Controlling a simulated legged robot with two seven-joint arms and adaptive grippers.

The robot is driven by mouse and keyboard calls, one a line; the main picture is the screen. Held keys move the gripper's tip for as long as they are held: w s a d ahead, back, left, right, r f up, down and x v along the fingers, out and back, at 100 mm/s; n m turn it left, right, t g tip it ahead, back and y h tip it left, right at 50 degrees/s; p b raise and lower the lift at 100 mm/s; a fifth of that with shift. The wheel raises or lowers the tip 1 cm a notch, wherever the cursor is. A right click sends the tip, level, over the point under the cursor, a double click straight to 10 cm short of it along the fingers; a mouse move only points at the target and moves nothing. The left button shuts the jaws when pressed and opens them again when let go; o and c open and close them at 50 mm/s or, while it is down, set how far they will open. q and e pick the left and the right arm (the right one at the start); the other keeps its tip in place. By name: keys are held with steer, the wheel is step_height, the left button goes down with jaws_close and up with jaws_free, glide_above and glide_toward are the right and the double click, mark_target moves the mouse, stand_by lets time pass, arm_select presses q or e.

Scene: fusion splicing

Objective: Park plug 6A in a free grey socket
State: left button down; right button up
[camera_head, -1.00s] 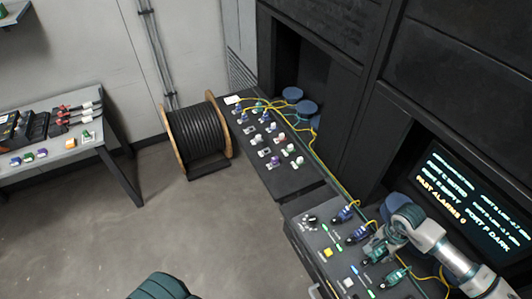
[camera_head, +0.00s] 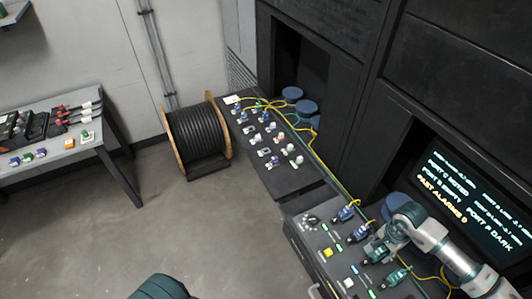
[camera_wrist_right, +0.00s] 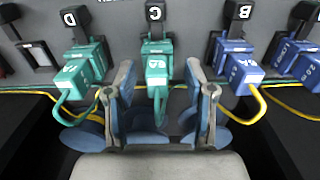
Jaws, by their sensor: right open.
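In the right wrist view, a green plug (camera_wrist_right: 157,66) sits in the port marked C, its label seeming to read 6A upside down. My right gripper (camera_wrist_right: 160,95) is open, with one blue-grey finger on each side of this plug's rear end and green cable. I cannot tell whether the fingers touch it. In the head view, my right gripper (camera_head: 377,244) is over the near console among the green plugs, partly hiding one. Grey sockets are too small to tell apart for certain. A dark green part at the bottom edge may be my left arm; its gripper is not shown.
Another green plug (camera_wrist_right: 84,73) is in port D and a blue plug (camera_wrist_right: 234,66) in port B, close on either side. Yellow cables run along the near console (camera_head: 318,262). The far console (camera_head: 300,182) carries several small plugs. A dark screen (camera_head: 470,195) stands behind my right arm.

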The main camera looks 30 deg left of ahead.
mark_target(383, 249)
steer(key=shift+d, duration=0.1)
jaws_close()
stand_by(0.3)
steer(key=shift+r+p, duration=0.9)
steer(key=shift+r, duration=2.1)
